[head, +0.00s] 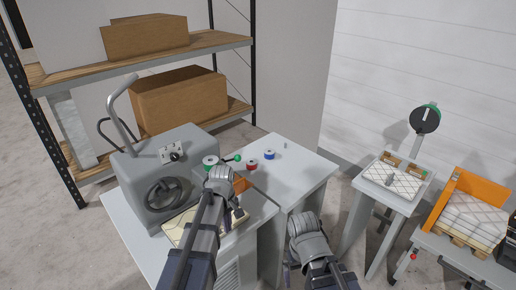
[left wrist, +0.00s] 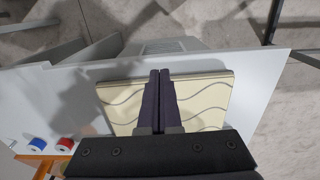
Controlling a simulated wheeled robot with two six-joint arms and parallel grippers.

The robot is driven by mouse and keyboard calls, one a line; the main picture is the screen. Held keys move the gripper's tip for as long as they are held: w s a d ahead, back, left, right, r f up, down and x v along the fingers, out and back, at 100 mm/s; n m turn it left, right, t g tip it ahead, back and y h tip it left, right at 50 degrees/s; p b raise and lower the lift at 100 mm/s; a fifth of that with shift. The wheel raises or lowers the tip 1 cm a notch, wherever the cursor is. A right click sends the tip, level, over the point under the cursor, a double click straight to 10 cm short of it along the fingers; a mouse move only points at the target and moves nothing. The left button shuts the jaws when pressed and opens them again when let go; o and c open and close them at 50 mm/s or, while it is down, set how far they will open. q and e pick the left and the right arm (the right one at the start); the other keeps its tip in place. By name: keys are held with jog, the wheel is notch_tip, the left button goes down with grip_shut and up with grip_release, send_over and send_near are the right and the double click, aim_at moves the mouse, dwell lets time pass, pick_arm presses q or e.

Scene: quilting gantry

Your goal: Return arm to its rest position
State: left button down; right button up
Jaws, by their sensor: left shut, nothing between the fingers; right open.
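My left arm reaches over the grey table in the head view, and its wrist (head: 220,180) hides most of the fingers there. In the left wrist view my left gripper (left wrist: 158,72) is shut and empty, with its two dark fingers together. They lie in front of a cream quilted panel (left wrist: 205,92) with wavy lines; whether they touch it I cannot tell. The panel also shows beside my left arm in the head view (head: 175,232). My right gripper (head: 289,258) is low, in front of the table, mostly hidden behind its wrist; it is open.
A grey machine (head: 150,165) with a handwheel stands left of my left arm. A small stand (head: 375,190) and an orange-backed cart (head: 450,247) are at right. Shelving (head: 150,62) is behind.

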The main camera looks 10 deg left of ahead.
pick_arm(q)
jog(key=s+d+f+m+b, duration=0.4)
jog(key=s+d+m, duration=0.3)
jog(key=s+d+f+m+y+b, duration=0.1)
jog(key=s+d+f+m+b, duration=0.4)
jog(key=s+d+m, duration=0.1)
jog(key=shift+s+d+m, duration=0.35)
jog(key=shift+s+m, duration=0.25)
jog(key=shift+s, duration=0.4)
